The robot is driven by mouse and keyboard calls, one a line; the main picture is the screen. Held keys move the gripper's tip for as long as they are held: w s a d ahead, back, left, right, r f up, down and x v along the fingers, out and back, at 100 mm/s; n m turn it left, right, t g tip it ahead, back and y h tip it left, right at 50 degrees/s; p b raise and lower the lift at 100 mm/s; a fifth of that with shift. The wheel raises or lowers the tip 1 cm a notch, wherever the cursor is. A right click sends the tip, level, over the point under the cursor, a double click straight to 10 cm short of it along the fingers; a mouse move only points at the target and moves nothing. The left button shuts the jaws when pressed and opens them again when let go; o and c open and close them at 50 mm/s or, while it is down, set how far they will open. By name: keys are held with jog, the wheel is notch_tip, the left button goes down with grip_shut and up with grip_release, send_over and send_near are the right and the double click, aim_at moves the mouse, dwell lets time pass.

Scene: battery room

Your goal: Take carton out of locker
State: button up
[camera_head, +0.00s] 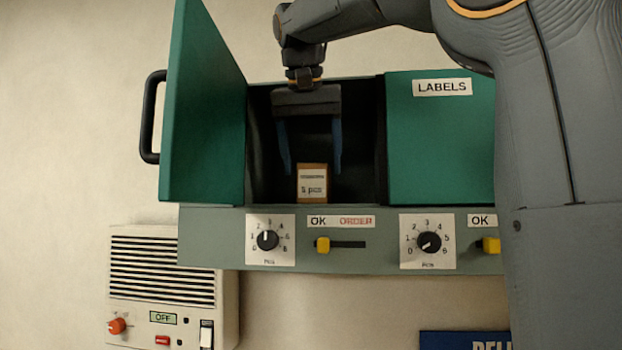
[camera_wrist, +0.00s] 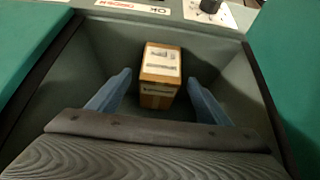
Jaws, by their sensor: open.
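The carton (camera_head: 312,182) is a small brown box with a white label, standing on the floor of the open locker (camera_head: 262,150). In the wrist view the carton (camera_wrist: 160,75) lies between and slightly beyond the two blue fingers. My gripper (camera_head: 312,172) reaches into the locker from above and in front, fingers pointing down. It is open, with a finger on each side of the carton and visible gaps. The wrist view also shows my gripper (camera_wrist: 158,100). The green locker door (camera_head: 205,115) stands swung open to the left, with a black handle (camera_head: 150,117).
A closed green locker door marked LABELS (camera_head: 430,135) is right of the opening. A panel (camera_head: 340,262) with dials and yellow sliders runs below. A white wall unit (camera_head: 160,270) reading OFF hangs lower left. The locker's side walls are close around my gripper.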

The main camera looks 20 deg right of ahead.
aim_at(315, 181)
jog(key=shift+w+d, duration=0.25)
jog(key=shift+w, duration=0.1)
jog(key=shift+w+p+x, duration=0.25)
jog(key=shift+p+x, duration=0.55)
jog(key=shift+x, duration=2)
jog(key=shift+d+r, duration=0.15)
jog(key=shift+r, duration=0.1)
jog(key=c, duration=1.4)
jog(key=shift+c, duration=0.2)
jog(key=shift+r+p, duration=0.4)
jog(key=shift+p, duration=0.1)
